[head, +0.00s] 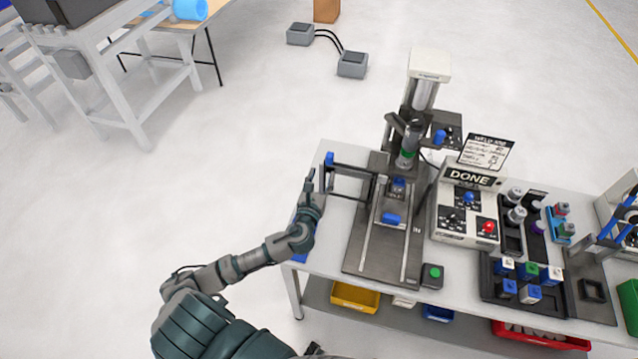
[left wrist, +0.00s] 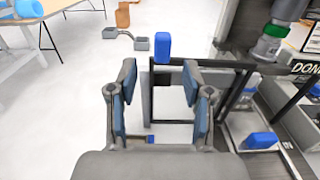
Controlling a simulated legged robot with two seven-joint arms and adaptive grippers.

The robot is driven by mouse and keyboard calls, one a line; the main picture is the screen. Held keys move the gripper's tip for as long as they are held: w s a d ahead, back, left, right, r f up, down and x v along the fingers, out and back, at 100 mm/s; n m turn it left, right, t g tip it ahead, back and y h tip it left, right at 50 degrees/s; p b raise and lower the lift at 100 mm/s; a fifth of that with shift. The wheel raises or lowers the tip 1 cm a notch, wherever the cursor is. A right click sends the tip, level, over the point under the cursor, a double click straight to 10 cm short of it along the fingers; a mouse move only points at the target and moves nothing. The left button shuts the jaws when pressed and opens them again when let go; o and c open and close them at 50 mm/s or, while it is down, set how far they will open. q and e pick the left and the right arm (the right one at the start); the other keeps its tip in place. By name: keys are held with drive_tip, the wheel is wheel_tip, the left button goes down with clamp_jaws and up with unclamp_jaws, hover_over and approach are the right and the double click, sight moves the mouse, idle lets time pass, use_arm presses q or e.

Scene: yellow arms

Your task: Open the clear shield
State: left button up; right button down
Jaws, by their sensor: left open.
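The clear shield (head: 350,169) has a dark frame and a see-through pane. It stands out to the left of the press (head: 424,92), and its blue handle (head: 329,158) is at the outer upper corner. In the left wrist view the blue handle (left wrist: 163,47) sits on top of the frame, beyond my fingertips. My left gripper (head: 310,188) is just left of and nearer than the handle. In the left wrist view its blue-padded fingers (left wrist: 161,92) are apart with nothing between them. Contact with the frame cannot be told. My right gripper is out of view.
The press bed holds a blue part (head: 391,218). A green button box (head: 432,275) stands at the table's front. A control box (head: 468,200) and a rack of blocks (head: 522,278) are to the right.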

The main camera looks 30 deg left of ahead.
use_arm(q)
drive_tip(key=v, duration=0.2)
drive_tip(key=shift+s+a, duration=0.15)
drive_tip(key=shift+s, duration=0.3)
